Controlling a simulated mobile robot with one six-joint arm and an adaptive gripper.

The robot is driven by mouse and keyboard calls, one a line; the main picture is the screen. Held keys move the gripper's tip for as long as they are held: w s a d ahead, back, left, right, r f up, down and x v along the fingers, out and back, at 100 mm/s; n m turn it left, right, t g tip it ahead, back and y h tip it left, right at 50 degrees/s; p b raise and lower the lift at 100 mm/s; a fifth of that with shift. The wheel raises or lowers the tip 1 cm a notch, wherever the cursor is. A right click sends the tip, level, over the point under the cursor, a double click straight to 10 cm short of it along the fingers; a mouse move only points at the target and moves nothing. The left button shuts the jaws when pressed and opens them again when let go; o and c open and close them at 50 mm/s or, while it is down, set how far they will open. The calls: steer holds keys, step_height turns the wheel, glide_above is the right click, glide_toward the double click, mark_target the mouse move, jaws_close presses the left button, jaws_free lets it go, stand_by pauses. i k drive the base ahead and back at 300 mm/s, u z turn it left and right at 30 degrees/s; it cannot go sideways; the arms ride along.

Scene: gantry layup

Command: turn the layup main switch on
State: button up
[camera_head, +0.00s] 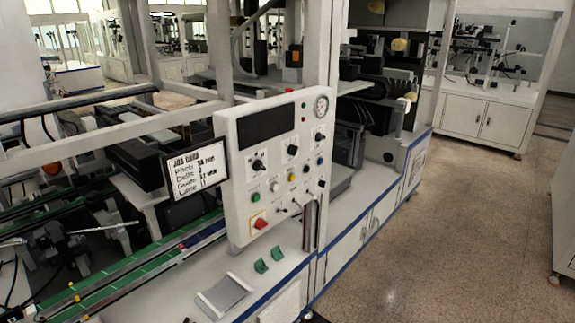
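The white control panel (275,165) stands upright near the middle of the view, tilted a little. It carries a black rotary knob (258,165) at the left and another black knob (292,150) to its right. Several small buttons and toggles sit below and beside them. A red mushroom button (260,223) is at the lower left, with a green button (256,197) above it. A round gauge (321,106) is at the top right, and the display (266,124) is dark. Labels are too small to read, so I cannot tell which control is the main switch. My gripper is not in view.
A job card sign (195,167) stands just left of the panel. Below the panel, a white ledge (255,280) holds a grey tray (222,295) and two small green pieces (269,260). White frame posts rise behind. Open speckled floor (450,220) lies to the right.

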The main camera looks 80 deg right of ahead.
mark_target(260, 224)
steer(key=k, duration=0.3)
steer(key=z, duration=4.8)
steer(key=k, duration=0.2)
steer(key=u, duration=1)
